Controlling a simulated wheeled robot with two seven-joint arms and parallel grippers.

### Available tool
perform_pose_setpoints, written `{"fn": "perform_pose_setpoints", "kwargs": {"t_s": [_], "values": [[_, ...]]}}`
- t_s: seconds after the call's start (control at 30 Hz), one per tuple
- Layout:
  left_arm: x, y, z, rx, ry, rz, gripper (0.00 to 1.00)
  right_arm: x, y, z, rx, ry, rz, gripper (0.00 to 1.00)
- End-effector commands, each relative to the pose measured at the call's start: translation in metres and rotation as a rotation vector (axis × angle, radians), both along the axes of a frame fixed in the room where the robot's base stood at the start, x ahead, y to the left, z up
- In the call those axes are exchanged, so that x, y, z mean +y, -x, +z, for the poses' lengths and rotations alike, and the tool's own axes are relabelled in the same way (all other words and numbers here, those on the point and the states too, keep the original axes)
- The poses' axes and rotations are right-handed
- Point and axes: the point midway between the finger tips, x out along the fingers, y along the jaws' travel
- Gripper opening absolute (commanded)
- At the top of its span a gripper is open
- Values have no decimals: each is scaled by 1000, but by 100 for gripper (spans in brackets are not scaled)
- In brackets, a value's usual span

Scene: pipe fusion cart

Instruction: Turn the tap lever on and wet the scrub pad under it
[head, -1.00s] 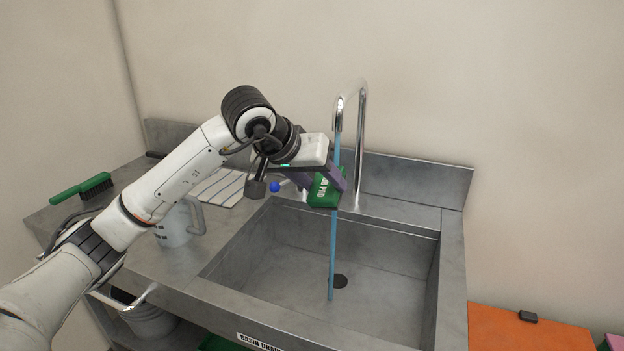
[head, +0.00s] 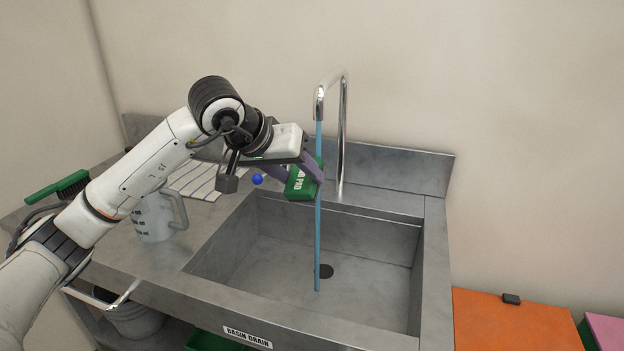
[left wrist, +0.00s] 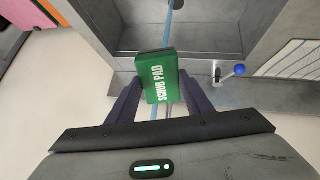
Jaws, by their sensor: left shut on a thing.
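The green scrub pad (head: 301,184) is in my left gripper (head: 309,174), shut on it above the basin. The pad is tilted, its white lettering facing the wrist camera in the left wrist view (left wrist: 162,77). The chrome tap (head: 342,130) arches over the basin, and a blue stream of water (head: 318,245) runs from its spout towards the drain. The pad is at the stream's left side in the head view; I cannot tell how much of it the water touches. The tap lever's blue knob (head: 257,179) is left of the pad. My right gripper is out of view.
The steel basin (head: 384,235) is empty apart from the drain (head: 324,271). A measuring jug (head: 153,217), a green brush (head: 60,188) and a striped cloth (head: 200,180) are on the left counter. An orange box (head: 515,325) stands at right.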

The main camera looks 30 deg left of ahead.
Motion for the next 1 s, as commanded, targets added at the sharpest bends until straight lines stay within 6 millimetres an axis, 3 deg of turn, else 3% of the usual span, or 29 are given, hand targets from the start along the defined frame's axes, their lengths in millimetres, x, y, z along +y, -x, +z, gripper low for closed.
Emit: {"fn": "perform_pose_setpoints", "kwargs": {"t_s": [0.7,1.0], "values": [[16,54,-2,-1,-2,0,28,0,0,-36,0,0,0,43],[16,58,0,1,0,-2,28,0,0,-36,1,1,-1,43]]}}
